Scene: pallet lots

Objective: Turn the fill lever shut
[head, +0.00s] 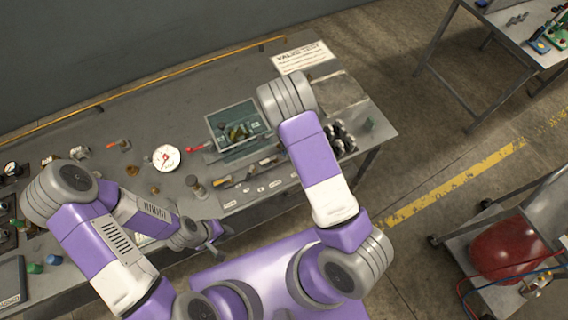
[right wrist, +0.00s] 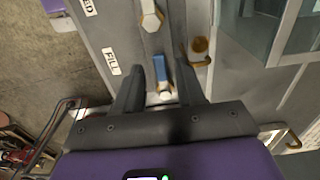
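In the right wrist view, the fill lever (right wrist: 159,74) has a blue handle and a brass-and-white pivot, beside a white label (right wrist: 111,62) reading FILL. My right gripper (right wrist: 160,70) is open, with one dark finger on each side of the blue handle. Gaps show between the fingers and the handle. In the head view my right arm reaches over the bench, and its gripper is hidden. My left gripper (head: 218,241) is over the bench's front edge, apart from the lever, with its small fingers spread and nothing visible between them.
Other valve levers (right wrist: 151,18) sit on the same panel, one with a brass fitting (right wrist: 199,46) to the right. A cart with a red tank (head: 508,248) stands right.

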